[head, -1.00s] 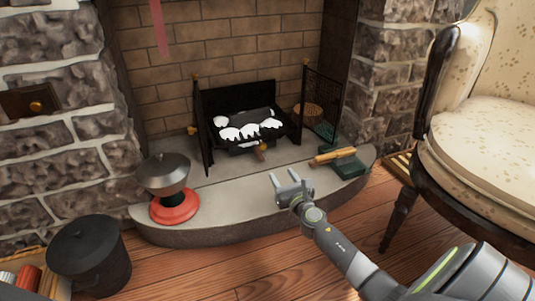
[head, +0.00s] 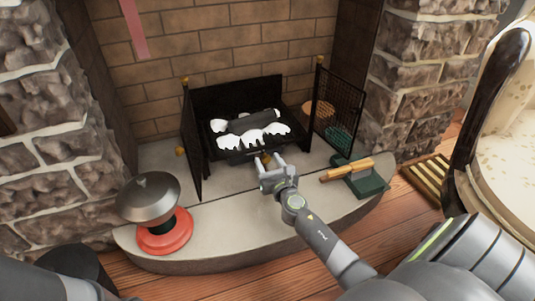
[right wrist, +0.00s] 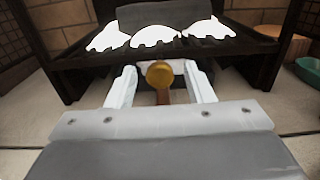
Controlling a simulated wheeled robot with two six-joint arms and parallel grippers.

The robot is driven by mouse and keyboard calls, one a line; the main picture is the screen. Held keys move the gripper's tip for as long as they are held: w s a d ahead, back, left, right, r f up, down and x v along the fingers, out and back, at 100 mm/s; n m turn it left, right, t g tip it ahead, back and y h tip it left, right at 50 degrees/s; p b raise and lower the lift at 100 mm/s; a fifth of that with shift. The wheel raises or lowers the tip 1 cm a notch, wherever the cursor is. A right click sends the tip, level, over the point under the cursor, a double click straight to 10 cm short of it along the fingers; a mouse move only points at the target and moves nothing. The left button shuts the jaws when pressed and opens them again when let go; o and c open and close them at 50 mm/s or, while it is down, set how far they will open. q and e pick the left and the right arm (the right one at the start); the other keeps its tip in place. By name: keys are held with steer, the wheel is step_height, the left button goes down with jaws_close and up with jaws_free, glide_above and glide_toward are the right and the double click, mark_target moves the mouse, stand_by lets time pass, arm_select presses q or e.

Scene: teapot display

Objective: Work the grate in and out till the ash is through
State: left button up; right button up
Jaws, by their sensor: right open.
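The black grate (head: 211,142) stands in the fireplace, with white ash (head: 262,139) and a dark log (head: 250,122) on it. In the right wrist view the ash (right wrist: 157,37) lies in several white heaps above the bars. A handle with a round brass-coloured knob (right wrist: 159,74) sticks out from below the grate's front. My right gripper (head: 272,160) is open in front of the grate. Its two fingers stand either side of the knob, with gaps showing. My left gripper is out of view; only part of my arm shows at the lower left.
Black mesh screens (head: 336,112) flank the grate. A red-based pot-like object (head: 164,236) stands on the hearth's left. A green dustpan with a wooden-handled brush (head: 347,170) lies on the right. A dark bucket (head: 75,262) and an armchair (head: 497,150) flank the hearth.

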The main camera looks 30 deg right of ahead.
steer(key=shift+w, duration=0.15)
jaws_close()
stand_by(0.4)
